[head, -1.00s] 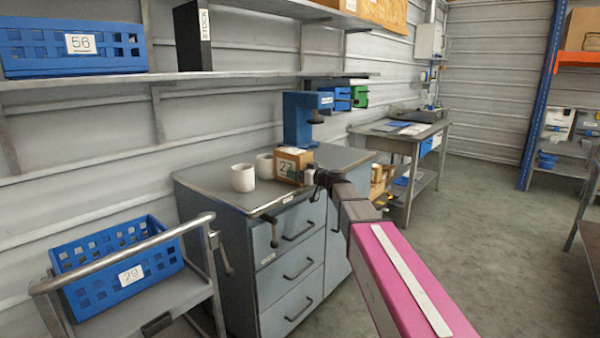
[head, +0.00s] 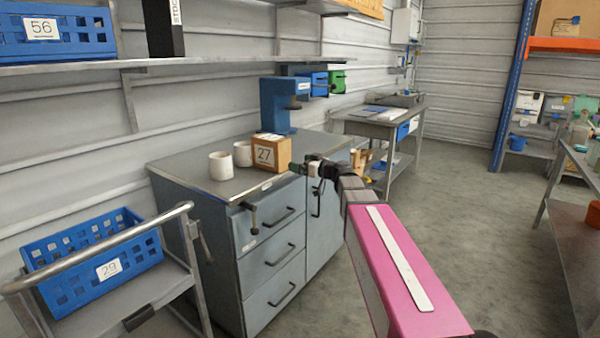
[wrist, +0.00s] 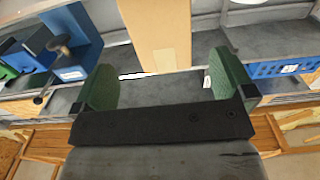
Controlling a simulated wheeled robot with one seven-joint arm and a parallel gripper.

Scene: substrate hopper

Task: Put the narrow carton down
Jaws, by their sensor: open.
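The narrow carton (head: 270,154), a small brown box marked 27, stands upright on the grey top of the blue-grey drawer cabinet (head: 215,188), near its front edge. In the wrist view the carton (wrist: 158,32) shows as a tan face at the top middle, beyond the gap between the fingers. My gripper (head: 296,168) is just right of the carton in the head view, clear of its face. Its green-padded fingers are spread wide with nothing between them in the wrist view (wrist: 161,85).
Two white cups (head: 221,165) stand left of the carton. A blue press-like device (head: 288,103) stands behind it. A blue crate marked 29 (head: 95,258) sits on a trolley at lower left. The floor (head: 480,215) to the right is open.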

